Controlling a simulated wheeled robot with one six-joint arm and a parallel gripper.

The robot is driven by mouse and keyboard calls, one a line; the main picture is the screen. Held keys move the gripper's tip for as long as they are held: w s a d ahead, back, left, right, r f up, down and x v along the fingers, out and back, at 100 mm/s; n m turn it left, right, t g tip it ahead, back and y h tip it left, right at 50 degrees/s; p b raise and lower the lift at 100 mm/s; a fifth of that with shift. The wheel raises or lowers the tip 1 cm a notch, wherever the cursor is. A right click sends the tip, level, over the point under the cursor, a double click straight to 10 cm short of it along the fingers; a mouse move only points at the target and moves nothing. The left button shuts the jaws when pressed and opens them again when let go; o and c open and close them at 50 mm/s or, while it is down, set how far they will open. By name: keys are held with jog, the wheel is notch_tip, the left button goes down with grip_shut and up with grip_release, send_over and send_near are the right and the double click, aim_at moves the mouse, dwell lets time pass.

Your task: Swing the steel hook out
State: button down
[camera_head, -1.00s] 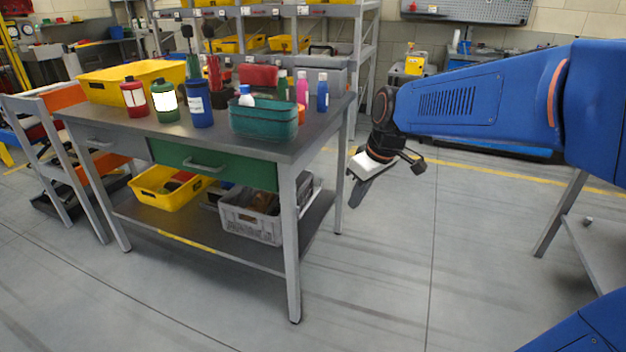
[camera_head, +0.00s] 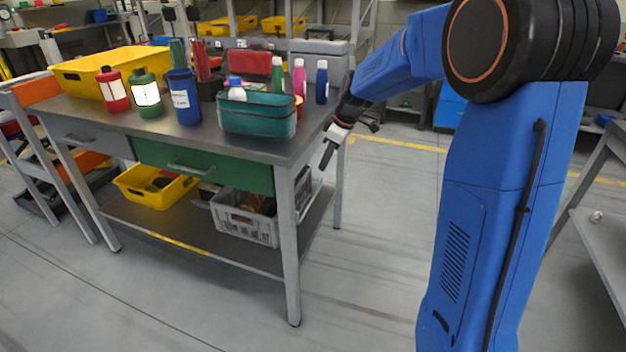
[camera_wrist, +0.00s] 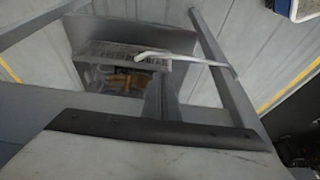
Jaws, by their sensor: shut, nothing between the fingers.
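The steel hook (camera_wrist: 185,60) shows in the wrist view as a thin pale rod with a bent left end. It runs across in front of the grey crate, and its right end meets a long grey bar of the workbench. I cannot pick it out clearly in the head view. My gripper (camera_head: 327,158) is shut and empty, pointing down beside the right end of the workbench (camera_head: 270,152). In the wrist view my gripper's finger (camera_wrist: 161,98) reaches up toward the hook. I cannot tell whether they touch.
The grey crate (camera_head: 245,222) and a yellow bin (camera_head: 150,195) stand on the lower shelf. Bottles, a teal basket (camera_head: 257,122) and a yellow tray (camera_head: 75,80) stand on the bench top. Bench legs are close to my gripper.

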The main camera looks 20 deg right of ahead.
jog(key=shift+w+f, duration=0.15)
jog(key=shift+w, duration=0.2)
jog(key=shift+f, duration=0.1)
jog(key=x, duration=0.9)
jog(key=shift+f, duration=0.35)
